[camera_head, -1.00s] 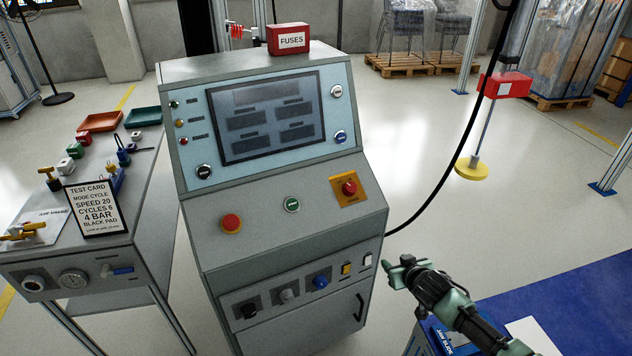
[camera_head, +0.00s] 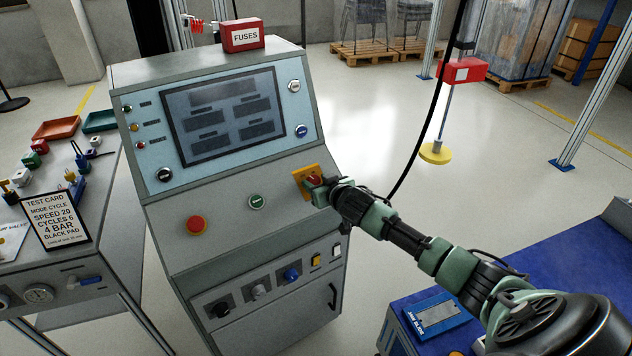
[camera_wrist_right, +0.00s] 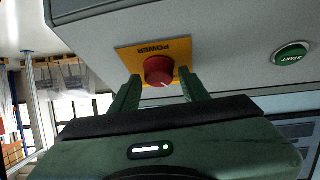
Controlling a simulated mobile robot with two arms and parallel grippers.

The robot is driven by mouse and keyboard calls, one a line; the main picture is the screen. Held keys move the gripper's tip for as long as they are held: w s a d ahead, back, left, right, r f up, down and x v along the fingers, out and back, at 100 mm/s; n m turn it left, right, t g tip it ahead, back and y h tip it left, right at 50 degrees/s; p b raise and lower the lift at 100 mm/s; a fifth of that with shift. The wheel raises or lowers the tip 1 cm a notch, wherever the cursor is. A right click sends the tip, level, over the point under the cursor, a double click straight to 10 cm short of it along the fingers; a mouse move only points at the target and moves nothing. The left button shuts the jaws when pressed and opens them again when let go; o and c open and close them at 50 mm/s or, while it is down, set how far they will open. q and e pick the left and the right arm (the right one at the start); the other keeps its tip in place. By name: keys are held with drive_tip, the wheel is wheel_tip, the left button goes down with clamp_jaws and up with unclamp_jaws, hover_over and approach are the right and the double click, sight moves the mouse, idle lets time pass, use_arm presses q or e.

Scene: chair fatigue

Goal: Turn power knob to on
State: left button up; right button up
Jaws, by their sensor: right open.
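The power knob is a red rotary knob (camera_wrist_right: 159,71) on a yellow plate (camera_wrist_right: 128,56) marked POWER, on the sloped panel of the grey console. In the head view the knob (camera_head: 314,181) is partly covered by my right gripper (camera_head: 314,186). In the right wrist view the two green fingers of my right gripper (camera_wrist_right: 158,88) stand apart, one on each side of the knob, with gaps showing between fingers and knob. A white mark shows on the knob's face. My left gripper is not in view.
The console (camera_head: 165,215) also carries a red button (camera_head: 196,225), a green START button (camera_head: 256,201) and a screen (camera_head: 222,115). A black cable (camera_head: 425,130) hangs just right of the console. A side bench with a test card (camera_head: 56,215) stands at left.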

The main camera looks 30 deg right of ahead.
drive_tip(key=shift+w+f, duration=0.15)
drive_tip(key=shift+w, duration=0.2)
clamp_jaws()
